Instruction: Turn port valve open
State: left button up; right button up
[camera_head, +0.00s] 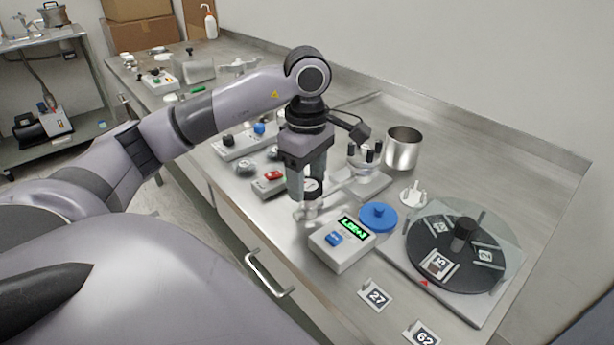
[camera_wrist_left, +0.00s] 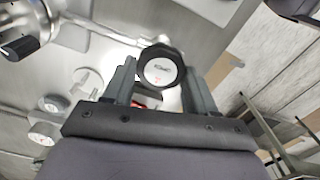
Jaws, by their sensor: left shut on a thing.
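My left gripper (camera_head: 306,192) points down over the bench, its fingers around a round valve knob. In the left wrist view the knob (camera_wrist_left: 160,71) has a dark rim and a white face with small lettering too blurred to read. It sits between the two fingers, and the gripper is shut on it. In the head view the fingers mostly hide the knob, above a small metal fitting (camera_head: 308,211). How far the valve is turned cannot be told. My right gripper is not in view.
Close to the gripper stand a box with a green display (camera_head: 340,246), a box with a red button (camera_head: 270,183) and a metal stand with black knobs (camera_head: 363,180). A steel cup (camera_head: 403,149), blue disc (camera_head: 378,217) and black turntable (camera_head: 450,262) are to the right.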

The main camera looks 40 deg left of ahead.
pick_arm(q)
jog(key=n, duration=0.5)
jog(key=shift+s, duration=0.1)
jog(key=n, duration=0.4)
jog(key=shift+d+r+p, duration=0.1)
jog(key=shift+p, duration=0.3)
jog(key=n, duration=0.3)
jog(key=shift+n, duration=0.3)
jog(key=n+p, duration=0.1)
jog(key=n, duration=0.2)
jog(key=shift+d+n, duration=0.1)
jog(key=shift+n, duration=0.2)
jog(key=n, duration=0.4)
jog(key=shift+n+p, duration=0.3)
jog(key=n, duration=0.3)
jog(key=shift+d+n+p, duration=0.1)
jog(key=shift+n+p, duration=0.2)
jog(key=n, duration=0.4)
jog(key=shift+n+p, duration=0.3)
jog(key=shift+p, duration=0.1)
jog(key=shift+n+p, duration=0.35)
jog(key=shift+n, duration=1.55)
